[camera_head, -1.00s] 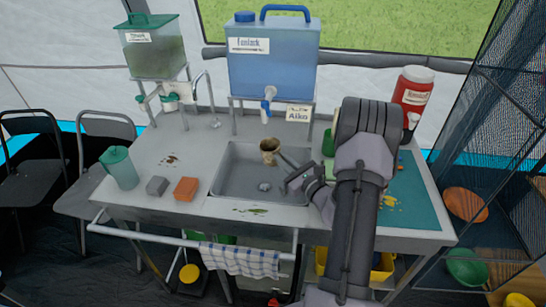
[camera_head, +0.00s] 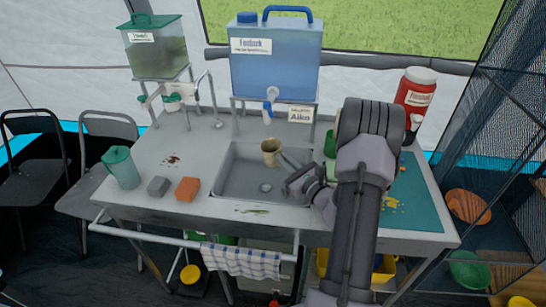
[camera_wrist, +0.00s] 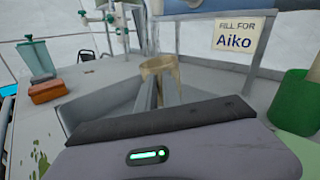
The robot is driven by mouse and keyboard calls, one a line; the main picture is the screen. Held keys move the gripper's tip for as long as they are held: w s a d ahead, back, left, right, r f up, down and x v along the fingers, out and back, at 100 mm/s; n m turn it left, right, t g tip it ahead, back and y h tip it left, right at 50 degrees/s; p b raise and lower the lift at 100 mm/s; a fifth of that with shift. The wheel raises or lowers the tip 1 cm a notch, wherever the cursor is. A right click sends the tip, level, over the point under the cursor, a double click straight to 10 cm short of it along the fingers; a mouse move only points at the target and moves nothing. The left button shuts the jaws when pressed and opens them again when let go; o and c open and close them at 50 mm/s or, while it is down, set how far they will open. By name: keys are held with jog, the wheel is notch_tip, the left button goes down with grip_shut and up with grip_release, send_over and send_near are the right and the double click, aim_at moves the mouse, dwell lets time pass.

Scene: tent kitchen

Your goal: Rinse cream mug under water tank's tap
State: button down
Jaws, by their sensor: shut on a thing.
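The cream mug (camera_head: 269,145) is held over the back part of the sink, its open top facing up and its inside brownish. It also shows in the wrist view (camera_wrist: 160,67), at the fingers' far end. My gripper (camera_head: 282,156) is shut on the mug from the front right; the fingers hide part of its side. The blue water tank (camera_head: 275,70) stands on a metal stand behind the sink. Its tap (camera_head: 268,110), white with a blue lever, is above and behind the mug. I see no water running from it.
The sink (camera_head: 240,180) is empty apart from its drain. A green tank (camera_head: 155,52) stands back left. A teal jug (camera_head: 121,167), grey block (camera_head: 158,186) and orange sponge (camera_head: 187,189) stand left. A "Fill for Aiko" sign (camera_wrist: 233,36) hangs by the tap; a green cup (camera_wrist: 288,98) stands right.

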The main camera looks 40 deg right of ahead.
jog(key=s+a+b, duration=0.2)
jog(key=s+a, duration=0.1)
jog(key=s, duration=0.4)
jog(key=shift+s+b, duration=0.2)
jog(key=shift+b, duration=0.15)
dwell(1.4)
jog(key=s+a+r+p, duration=0.1)
jog(key=s+a+r, duration=0.1)
jog(key=s+r, duration=0.2)
jog(key=shift+s+a, duration=0.2)
jog(key=shift+a, duration=0.05)
dwell(0.6)
